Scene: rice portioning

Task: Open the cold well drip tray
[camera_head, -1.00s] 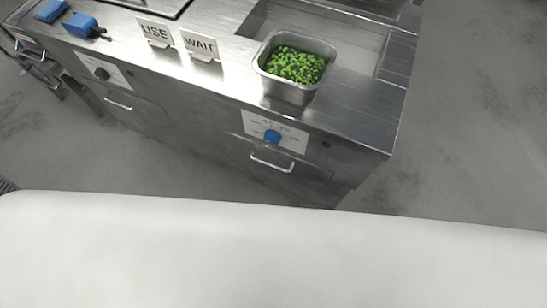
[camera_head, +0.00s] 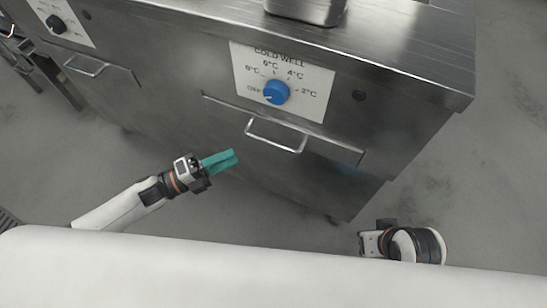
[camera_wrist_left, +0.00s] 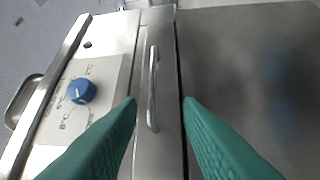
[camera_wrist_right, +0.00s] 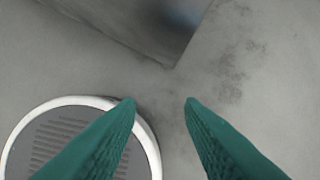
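The cold well drip tray (camera_head: 330,149) is a flat steel drawer front with a bar handle (camera_head: 276,136), below the COLD WELL dial plate. It looks shut, flush with the cabinet. In the left wrist view the handle (camera_wrist_left: 152,88) stands ahead, between the two teal fingertips. My left gripper (camera_head: 235,157) is in front of the cabinet, a little left of and below the handle, apart from it. Its fingers are open and empty in the left wrist view (camera_wrist_left: 160,102). My right gripper (camera_wrist_right: 162,102) is open and empty, over the floor; its fingers are hidden in the head view.
The blue dial (camera_head: 276,92) sits just above the drawer. A steel pan (camera_head: 308,10) stands on the counter top. Another handled drawer (camera_head: 86,65) is at the left. The floor right of the cabinet (camera_head: 450,190) is clear.

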